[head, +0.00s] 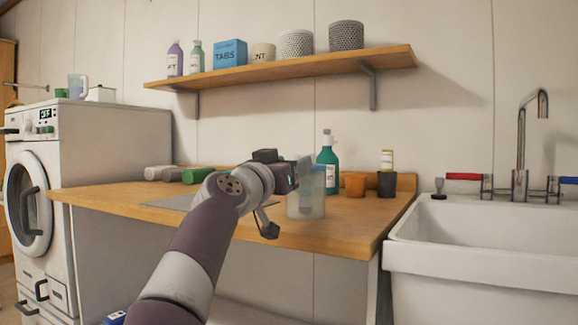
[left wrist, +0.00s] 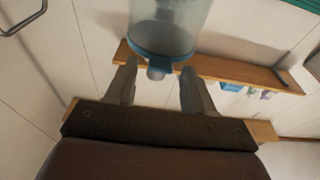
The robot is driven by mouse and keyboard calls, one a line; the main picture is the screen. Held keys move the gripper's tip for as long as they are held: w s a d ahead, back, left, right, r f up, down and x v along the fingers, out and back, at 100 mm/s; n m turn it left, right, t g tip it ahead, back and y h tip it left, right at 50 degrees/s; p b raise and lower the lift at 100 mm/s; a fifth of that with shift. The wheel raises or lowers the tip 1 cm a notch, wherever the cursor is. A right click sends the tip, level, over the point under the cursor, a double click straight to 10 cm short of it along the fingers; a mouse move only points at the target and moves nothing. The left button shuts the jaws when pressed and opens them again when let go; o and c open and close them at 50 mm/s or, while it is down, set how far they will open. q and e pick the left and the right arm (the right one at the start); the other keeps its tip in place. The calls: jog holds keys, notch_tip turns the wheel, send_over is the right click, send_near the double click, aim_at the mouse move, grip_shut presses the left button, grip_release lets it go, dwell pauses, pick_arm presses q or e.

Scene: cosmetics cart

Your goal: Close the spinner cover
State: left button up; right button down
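A translucent tub, which looks like the spinner, stands near the front edge of the wooden counter in the head view (head: 306,205). Its upper part is partly hidden by my gripper. In the left wrist view the tub (left wrist: 170,28) appears upside down, with a teal rim (left wrist: 160,57) and a small grey knob-like part (left wrist: 156,73). I cannot tell how far the cover is open. My right gripper is not in view.
A green bottle (head: 327,166), an orange cup (head: 355,185) and a dark cup (head: 386,184) stand right of the tub. Rolled towels (head: 195,175) lie at the back left. A wall shelf (head: 290,69) hangs above; a sink (head: 480,258) is at right.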

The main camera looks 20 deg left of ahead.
pick_arm(q)
jog(key=b+v, duration=0.1)
jog(key=v, duration=0.1)
jog(key=b+v, duration=0.2)
jog(key=v, duration=0.1)
jog(key=shift+s+f, duration=0.25)
jog(key=r+b+v, duration=0.1)
jog(key=v, duration=0.6)
jog(key=shift+f+b, duration=0.3)
jog(key=shift+b, duration=0.05)
jog(key=shift+s, duration=0.1)
